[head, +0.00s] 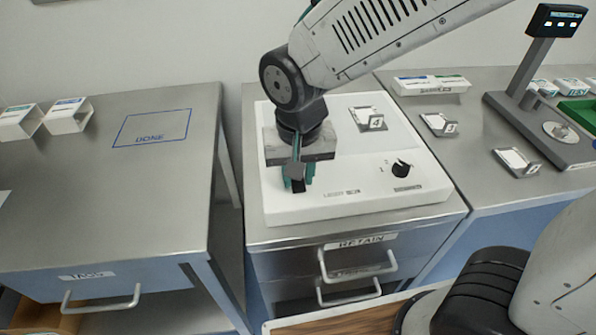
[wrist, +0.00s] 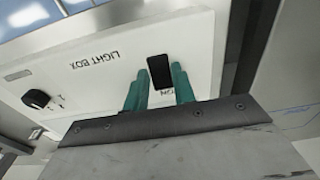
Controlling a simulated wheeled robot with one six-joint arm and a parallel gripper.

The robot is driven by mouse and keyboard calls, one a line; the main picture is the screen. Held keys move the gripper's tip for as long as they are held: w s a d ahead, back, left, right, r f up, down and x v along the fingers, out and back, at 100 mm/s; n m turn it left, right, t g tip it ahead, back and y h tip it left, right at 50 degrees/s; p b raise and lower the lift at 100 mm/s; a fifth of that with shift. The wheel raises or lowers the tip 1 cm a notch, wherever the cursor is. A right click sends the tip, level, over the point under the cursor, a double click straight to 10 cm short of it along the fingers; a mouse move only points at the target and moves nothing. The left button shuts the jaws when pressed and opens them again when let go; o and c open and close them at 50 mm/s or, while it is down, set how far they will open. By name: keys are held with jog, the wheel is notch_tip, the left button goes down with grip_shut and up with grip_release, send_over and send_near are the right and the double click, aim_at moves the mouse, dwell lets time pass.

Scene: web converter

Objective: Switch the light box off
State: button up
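The light box (head: 365,205) is a white, low box on the middle metal cabinet. The wrist view shows its printed name on the white top (wrist: 75,45). A black rectangular switch (wrist: 159,70) sits near the lettering, with "ON" printed beside it. My gripper (wrist: 160,76) points down at the box's front left part, its two teal fingers apart, one on each side of the switch in that view. In the head view my gripper (head: 298,183) partly hides the switch. I cannot tell whether the fingers touch it, nor whether the box is lit.
A black knob (head: 401,168) is on the box's right front. A small stand marked 4 (head: 374,122) stands on the box behind it. Drawers with handles (head: 358,268) are below. A left table (head: 120,190) and a right table with a display post (head: 535,75) flank the cabinet.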

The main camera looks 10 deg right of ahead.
aim_at(301, 188)
jog(key=o, duration=0.3)
notch_tip(301, 188, up, 8)
jog(key=shift+s, duration=0.3)
jog(key=shift+f, duration=0.15)
dwell(0.4)
jog(key=s+d+r, duration=0.1)
jog(key=s+d, duration=0.4)
jog(key=d, duration=0.4)
jog(key=s+d+r, duration=0.2)
jog(key=s+d, duration=0.4)
jog(key=d, duration=0.3)
jog(key=shift+d+r+t, duration=0.2)
jog(key=shift+d+t, duration=0.1)
